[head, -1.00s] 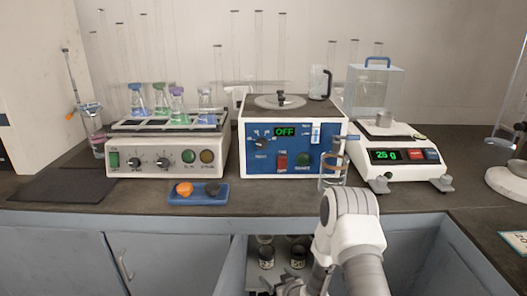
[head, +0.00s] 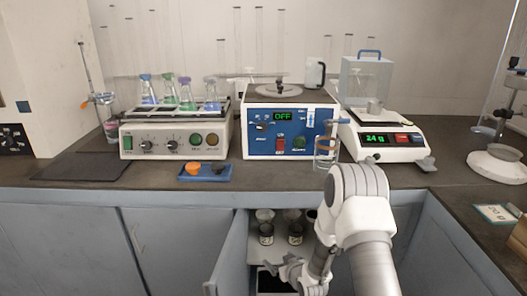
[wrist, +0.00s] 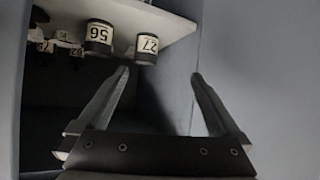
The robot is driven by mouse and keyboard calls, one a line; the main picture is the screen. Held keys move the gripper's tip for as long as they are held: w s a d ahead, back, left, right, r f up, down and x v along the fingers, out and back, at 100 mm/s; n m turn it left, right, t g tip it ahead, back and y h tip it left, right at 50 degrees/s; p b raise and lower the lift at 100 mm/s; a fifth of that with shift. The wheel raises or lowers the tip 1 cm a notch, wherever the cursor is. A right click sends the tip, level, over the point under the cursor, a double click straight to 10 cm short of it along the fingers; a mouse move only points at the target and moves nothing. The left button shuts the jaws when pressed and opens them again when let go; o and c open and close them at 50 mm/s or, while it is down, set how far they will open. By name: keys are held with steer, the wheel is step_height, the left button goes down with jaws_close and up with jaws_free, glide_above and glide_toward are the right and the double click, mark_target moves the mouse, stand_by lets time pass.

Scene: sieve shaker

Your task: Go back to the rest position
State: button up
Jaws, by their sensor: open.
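My gripper (head: 288,270) is low in front of the open cupboard under the bench in the head view. In the wrist view my gripper (wrist: 160,80) is open, with its two fingers spread and nothing between them. Several dark labelled jars stand on the cupboard shelf (head: 283,254).
The cupboard door (head: 228,258) stands open left of my gripper. On the bench are a shaker (head: 188,137), a blue sieve shaker (head: 262,143) reading OFF, a balance (head: 385,148) reading 24 g, and a blue tray (head: 206,177) with an orange and a dark piece.

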steer(key=s+d+r+m+g+h, duration=0.15)
steer(key=s+d+r, duration=0.25)
steer(key=r, duration=0.9)
steer(key=s+d+r+g+h, duration=0.1)
steer(key=s+d+r+h, duration=0.2)
steer(key=r, duration=1.1)
steer(key=s+d+r+m+g, duration=0.1)
steer(key=s+r, duration=0.2)
steer(key=s, duration=0.6)
steer(key=s+r+m+g, duration=0.1)
steer(key=s+r, duration=0.3)
steer(key=s, duration=0.6)
steer(key=s+d+r+m+g, duration=0.1)
steer(key=s+r, duration=0.2)
steer(key=s, duration=0.6)
step_height(320, 180, up, 24)
steer(key=p, duration=2.4)
steer(key=shift+a+r, duration=0.15)
steer(key=shift+a, duration=0.05)
steer(key=shift+w+a, duration=0.15)
